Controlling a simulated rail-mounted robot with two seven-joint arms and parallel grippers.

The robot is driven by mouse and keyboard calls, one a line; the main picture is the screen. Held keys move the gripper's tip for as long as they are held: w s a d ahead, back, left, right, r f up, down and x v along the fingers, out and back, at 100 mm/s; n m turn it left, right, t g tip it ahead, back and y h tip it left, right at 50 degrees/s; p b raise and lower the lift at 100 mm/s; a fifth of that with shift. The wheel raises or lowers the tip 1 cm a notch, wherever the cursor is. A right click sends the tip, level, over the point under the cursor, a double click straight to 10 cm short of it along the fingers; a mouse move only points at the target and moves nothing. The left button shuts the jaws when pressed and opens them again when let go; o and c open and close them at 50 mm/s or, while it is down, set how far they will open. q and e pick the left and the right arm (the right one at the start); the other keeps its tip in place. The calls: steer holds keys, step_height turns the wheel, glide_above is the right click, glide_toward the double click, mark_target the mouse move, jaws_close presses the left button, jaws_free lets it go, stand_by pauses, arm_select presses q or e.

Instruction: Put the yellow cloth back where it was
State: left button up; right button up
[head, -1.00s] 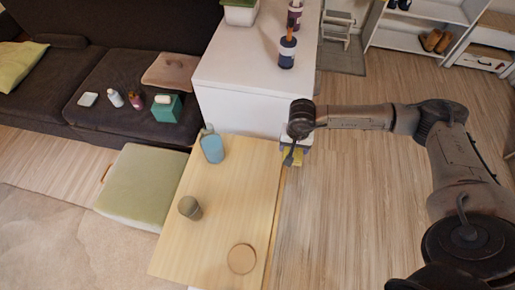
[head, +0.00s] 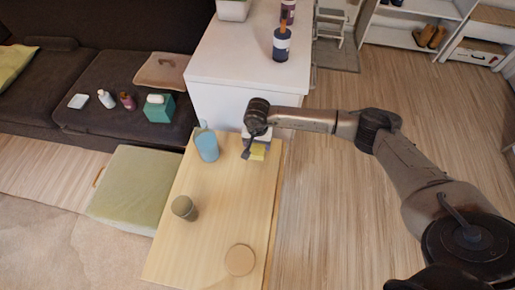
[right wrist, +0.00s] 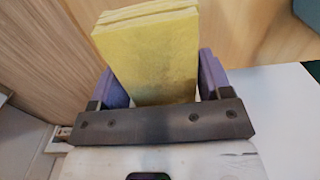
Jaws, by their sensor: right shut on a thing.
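The yellow cloth (right wrist: 150,55) is a folded block held between the two purple-lined fingers of my right gripper (right wrist: 158,85). In the head view the yellow cloth (head: 258,152) shows as a small patch just below my right gripper (head: 255,145). The right gripper is over the far right part of the light wooden table (head: 215,225), near its right edge. I cannot tell the exact height of the cloth above the table. My left gripper is not in view.
A blue bottle (head: 206,145), a grey-green cup (head: 184,208) and a round wooden disc (head: 240,260) are on the table. A white cabinet (head: 235,65) stands behind it. A green cushioned stool (head: 138,190) is at the left. The table's middle is clear.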

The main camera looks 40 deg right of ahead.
mark_target(258, 148)
step_height(258, 148, down, 4)
steer(key=shift+s+r+b, duration=0.1)
steer(key=shift+r+b, duration=0.15)
steer(key=shift+b, duration=0.35)
steer(key=shift+f, duration=0.15)
steer(key=shift+f, duration=0.1)
steer(key=o, duration=0.9)
